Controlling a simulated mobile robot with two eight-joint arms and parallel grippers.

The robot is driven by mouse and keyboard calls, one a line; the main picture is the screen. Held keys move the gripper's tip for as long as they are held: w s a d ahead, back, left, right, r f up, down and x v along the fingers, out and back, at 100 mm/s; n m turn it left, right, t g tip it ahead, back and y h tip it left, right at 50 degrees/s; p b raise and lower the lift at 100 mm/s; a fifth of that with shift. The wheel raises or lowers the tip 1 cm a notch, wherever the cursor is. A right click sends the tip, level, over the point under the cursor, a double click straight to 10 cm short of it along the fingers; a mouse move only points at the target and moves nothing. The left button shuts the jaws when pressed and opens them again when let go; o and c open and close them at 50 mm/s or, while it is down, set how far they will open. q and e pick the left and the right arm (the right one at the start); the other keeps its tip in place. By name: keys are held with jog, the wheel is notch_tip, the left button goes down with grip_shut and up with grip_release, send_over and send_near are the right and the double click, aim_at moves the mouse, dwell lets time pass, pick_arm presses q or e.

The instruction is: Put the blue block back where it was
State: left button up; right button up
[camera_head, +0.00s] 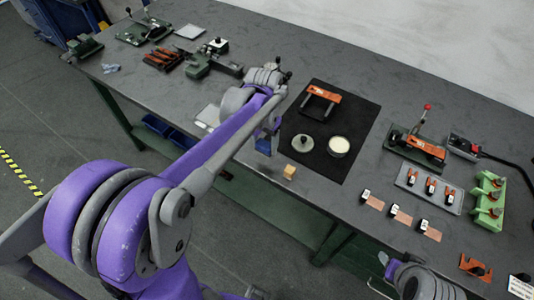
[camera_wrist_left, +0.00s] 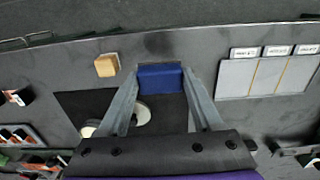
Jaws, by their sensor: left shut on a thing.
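The blue block (camera_wrist_left: 160,78) is between the two fingers of my left gripper (camera_wrist_left: 160,85) in the left wrist view, and the gripper is shut on it. In the head view my left gripper (camera_head: 268,138) is over the table's front edge, at the left side of the black mat (camera_head: 318,163). The block shows there only as a small bluish patch, so its height above the table is hard to judge. Part of my right arm shows at the bottom right of the head view; its fingers cannot be made out.
A small wooden block (camera_head: 289,172) is at the mat's front left. A round tin (camera_head: 339,146), a knobbed disc (camera_head: 302,143) and an orange-handled tool (camera_head: 320,99) are on the mat. A pale panel with labelled sections (camera_wrist_left: 268,76) lies across from the mat. Copper pieces (camera_head: 401,214) lie to the right.

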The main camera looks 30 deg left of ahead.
aim_at(265, 162)
pick_arm(q)
jog(key=shift+s+f, duration=0.2)
jog(key=shift+f, duration=0.8)
jog(key=f, duration=0.3)
jog(key=shift+w+f, duration=0.2)
jog(key=shift+f, duration=0.1)
jog(key=shift+s+f, duration=0.1)
jog(key=shift+f, duration=0.2)
jog(key=shift+f, duration=0.1)
jog(key=o, duration=1.4)
jog(key=shift+o, duration=0.2)
